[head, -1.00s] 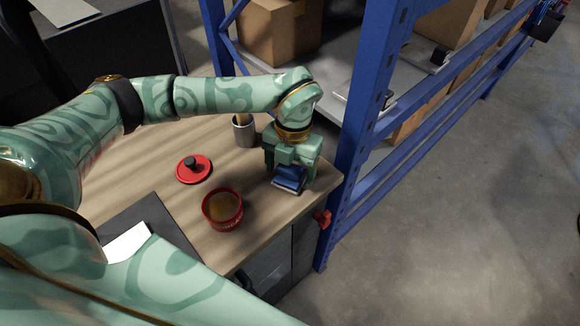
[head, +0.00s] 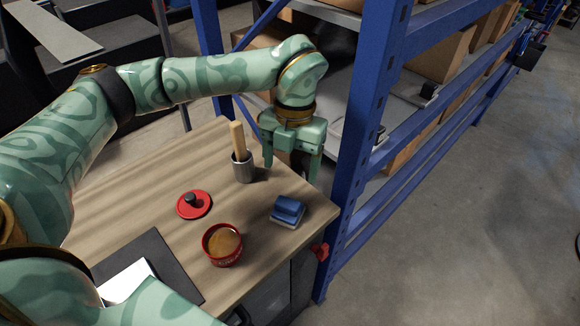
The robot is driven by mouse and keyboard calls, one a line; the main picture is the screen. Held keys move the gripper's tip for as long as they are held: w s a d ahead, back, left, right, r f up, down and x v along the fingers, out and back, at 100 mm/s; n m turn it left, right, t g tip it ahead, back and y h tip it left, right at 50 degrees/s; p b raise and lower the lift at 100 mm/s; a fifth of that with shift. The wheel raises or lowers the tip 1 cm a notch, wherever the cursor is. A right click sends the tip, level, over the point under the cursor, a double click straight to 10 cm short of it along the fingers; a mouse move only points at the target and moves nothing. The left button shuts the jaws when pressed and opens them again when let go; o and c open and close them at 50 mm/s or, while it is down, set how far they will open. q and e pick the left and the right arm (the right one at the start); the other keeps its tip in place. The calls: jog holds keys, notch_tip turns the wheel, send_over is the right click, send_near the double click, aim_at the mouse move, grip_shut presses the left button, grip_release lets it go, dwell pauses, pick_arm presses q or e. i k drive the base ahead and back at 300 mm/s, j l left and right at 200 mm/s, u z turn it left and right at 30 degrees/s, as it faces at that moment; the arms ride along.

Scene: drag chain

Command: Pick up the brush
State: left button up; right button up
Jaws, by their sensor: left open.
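A wooden handle (head: 238,140) stands upright in a grey metal cup (head: 243,170) near the back of the wooden table; its lower end is hidden in the cup. A small blue block-like item with a pale base (head: 287,211) lies near the table's right corner. I cannot tell which of these two is the brush. My left gripper (head: 291,170) points down with its fingers apart and empty. In the picture it is right of the cup and above the blue item, touching neither as far as I can see. My right gripper is out of view.
A red round lid with a black knob (head: 194,204) and a red bowl with brown contents (head: 222,245) sit on the wooden table (head: 145,195). A dark mat with a white sheet (head: 125,283) is at front left. A blue shelf post (head: 362,135) rises close to the gripper's right.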

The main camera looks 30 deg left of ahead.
aim_at(238, 139)
jog(key=u, duration=1.25)
